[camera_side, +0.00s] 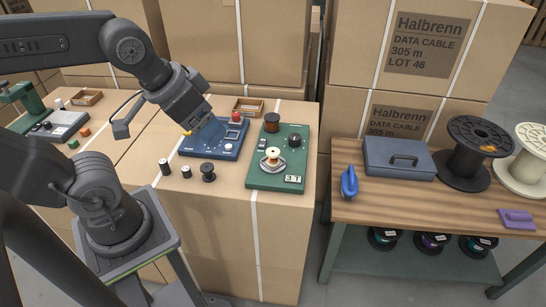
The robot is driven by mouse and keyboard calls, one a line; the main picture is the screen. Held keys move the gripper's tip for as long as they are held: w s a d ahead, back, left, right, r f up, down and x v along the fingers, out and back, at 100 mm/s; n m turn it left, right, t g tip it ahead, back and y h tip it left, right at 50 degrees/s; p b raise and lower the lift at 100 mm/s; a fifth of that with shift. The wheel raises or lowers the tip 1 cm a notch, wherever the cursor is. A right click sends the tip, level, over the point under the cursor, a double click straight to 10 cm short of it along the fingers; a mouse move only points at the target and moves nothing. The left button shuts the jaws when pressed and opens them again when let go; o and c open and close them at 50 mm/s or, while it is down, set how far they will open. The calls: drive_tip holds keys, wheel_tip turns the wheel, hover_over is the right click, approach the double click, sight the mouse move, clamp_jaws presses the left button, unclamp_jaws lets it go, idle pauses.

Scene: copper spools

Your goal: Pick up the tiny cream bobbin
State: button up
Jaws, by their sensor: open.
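A tiny cream bobbin (273,153) sits upright on a round silver piece of the green board (262,181), which lies on the cardboard box top. My gripper (207,133) points down over the blue board (230,150), to the left of the cream bobbin and apart from it. It is open, and I see nothing held in it. Its fingertips are hard to make out against the blue board, and the arm hides part of that board.
A dark copper spool (272,122) and a black knob (294,140) stand on the green board near the bobbin. A wooden bench (430,205) at right holds a blue case (398,158) and large reels.

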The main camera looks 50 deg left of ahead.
drive_tip(key=n+g+y, duration=0.3)
drive_tip(key=n+g, duration=0.1)
drive_tip(key=n, duration=0.7)
hover_over(273, 152)
drive_tip(key=d, duration=0.1)
drive_tip(key=f, duration=1.4)
drive_tip(key=s+f, duration=0.1)
drive_tip(key=f, duration=0.6)
drive_tip(key=shift+h, duration=0.3)
drive_tip(key=shift+x, duration=3.05)
drive_tip(key=shift+w, duration=0.2)
drive_tip(key=c, duration=1.1)
drive_tip(key=shift+r, duration=0.1)
